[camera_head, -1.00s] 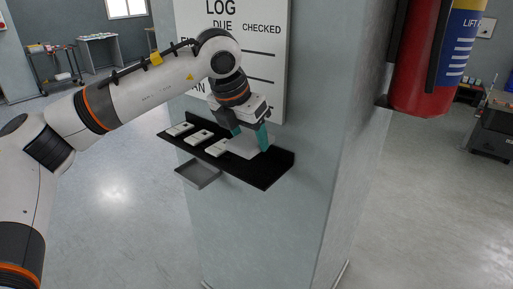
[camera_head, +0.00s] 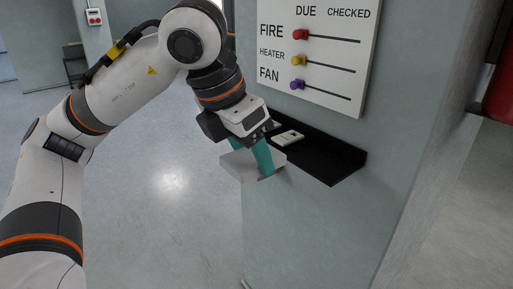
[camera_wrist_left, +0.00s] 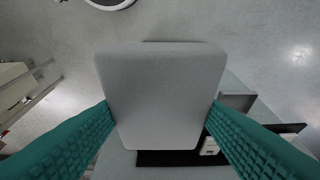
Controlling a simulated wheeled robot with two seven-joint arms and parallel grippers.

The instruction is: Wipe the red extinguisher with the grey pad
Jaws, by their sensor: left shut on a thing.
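My left gripper (camera_head: 263,160) is shut on the grey pad (camera_head: 236,166), with a teal finger on each side of it. In the left wrist view the pad (camera_wrist_left: 162,95) is a flat, rounded grey block between the two teal fingers. The pad is in front of the left part of the black shelf, apart from the extinguisher. The red extinguisher (camera_head: 500,88) shows only as a strip at the right edge of the head view, most of it cut off. My right gripper is not in view.
The black shelf (camera_head: 335,166) juts from the pillar, with a white block (camera_head: 289,138) on it. Above it hangs a white board (camera_head: 345,35) with red, yellow and purple knobs. The pillar's corner stands between the shelf and the extinguisher. The floor at left is open.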

